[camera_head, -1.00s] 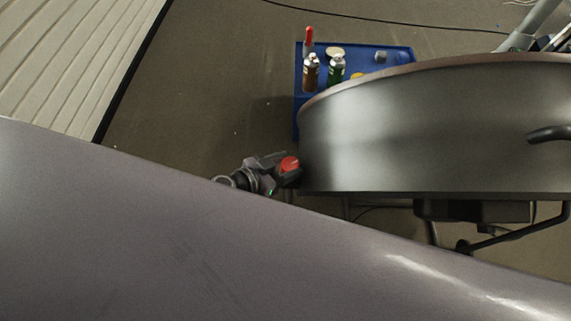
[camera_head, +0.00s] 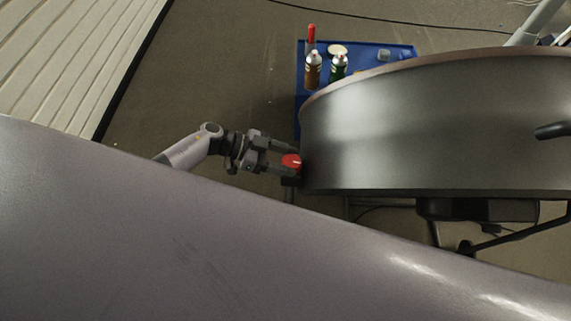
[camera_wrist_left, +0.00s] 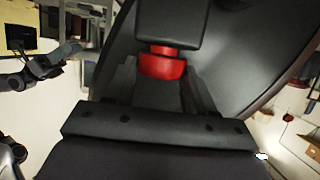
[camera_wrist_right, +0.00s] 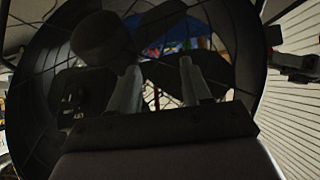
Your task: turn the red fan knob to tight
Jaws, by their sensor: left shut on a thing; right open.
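The red fan knob (camera_head: 291,161) sits at the left edge of the large dark drum fan (camera_head: 420,125) in the head view. My left gripper (camera_head: 283,157) reaches it from the left and is shut on it. The left wrist view shows the red knob (camera_wrist_left: 162,66) between the two fingers of my left gripper (camera_wrist_left: 162,84), under a dark block. My right gripper (camera_wrist_right: 159,82) is open in the right wrist view, with the fan's round housing and wire grille (camera_wrist_right: 225,45) beyond its fingers. My right gripper is hidden in the head view.
A black fan handle (camera_head: 553,131) sticks out at right. Bare floor lies left of the fan.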

